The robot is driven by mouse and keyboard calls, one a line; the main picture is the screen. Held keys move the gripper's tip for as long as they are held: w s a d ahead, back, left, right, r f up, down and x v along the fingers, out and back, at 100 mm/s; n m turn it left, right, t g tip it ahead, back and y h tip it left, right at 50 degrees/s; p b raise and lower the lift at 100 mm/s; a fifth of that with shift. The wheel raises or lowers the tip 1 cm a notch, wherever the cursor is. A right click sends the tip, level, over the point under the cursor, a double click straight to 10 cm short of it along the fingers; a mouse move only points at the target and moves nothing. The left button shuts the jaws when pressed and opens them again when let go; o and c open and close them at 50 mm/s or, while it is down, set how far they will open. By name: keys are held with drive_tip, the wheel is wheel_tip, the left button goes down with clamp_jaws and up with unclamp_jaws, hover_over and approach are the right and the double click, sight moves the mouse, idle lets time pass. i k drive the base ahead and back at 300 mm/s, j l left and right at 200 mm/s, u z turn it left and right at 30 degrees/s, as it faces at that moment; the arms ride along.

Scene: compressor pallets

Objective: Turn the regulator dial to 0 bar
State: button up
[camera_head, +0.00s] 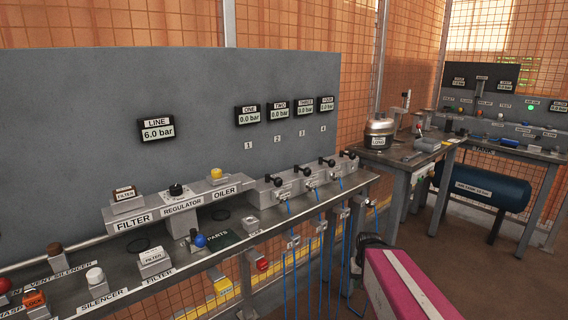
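The regulator dial (176,189) is a small black knob with a light mark on top. It stands on the grey regulator block (182,206), labelled REGULATOR, between the filter and oiler blocks on the bench. The LINE display (157,130) on the grey back panel reads 6.0 bar. The dial's scale and exact setting are too small to read. My gripper is not visible in this view, and nothing is touching the dial.
The filter block (127,217) with a brown-topped part is left of the regulator; the oiler (216,178) with a yellow cap is right. Displays ONE to FOUR read 0.0 bar. Black-handled valves (297,173) line the bench's right. A second bench stands back right.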

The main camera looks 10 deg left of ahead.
sight(175, 189)
drive_tip(key=u, duration=0.3)
drive_tip(key=k+j+u, duration=0.1)
drive_tip(key=u, duration=0.3)
drive_tip(key=k+j+u, duration=0.15)
drive_tip(key=u, duration=0.3)
drive_tip(key=k+j+u, duration=0.2)
drive_tip(key=u, duration=0.2)
